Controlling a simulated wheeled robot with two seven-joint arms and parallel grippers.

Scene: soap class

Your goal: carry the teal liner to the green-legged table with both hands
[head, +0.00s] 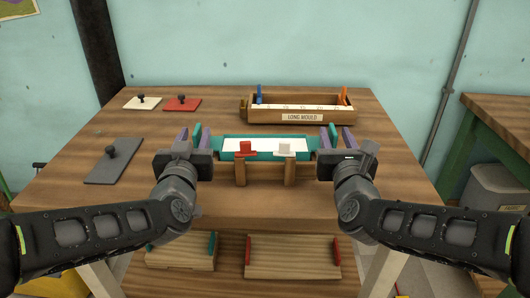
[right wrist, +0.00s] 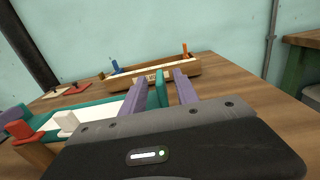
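The teal liner (head: 264,137), with a white inside, sits in a wooden frame at the front middle of the near table. An upright teal tab stands at each end of it. My left gripper (head: 194,135) has its purple fingers on either side of the left tab. My right gripper (head: 336,135) has its fingers on either side of the right tab. In the right wrist view that tab (right wrist: 160,92) stands between the right fingers (right wrist: 159,95) with narrow gaps showing. Both grippers look open. The green-legged table (head: 506,118) is at the right edge.
A red clip (head: 245,149) and a white clip (head: 285,149) are at the liner's front. A wooden long mould (head: 302,117) stands behind. A grey slab (head: 115,163), white plate (head: 142,103) and red plate (head: 182,104) lie left. A grey bin (head: 497,190) stands under the green-legged table.

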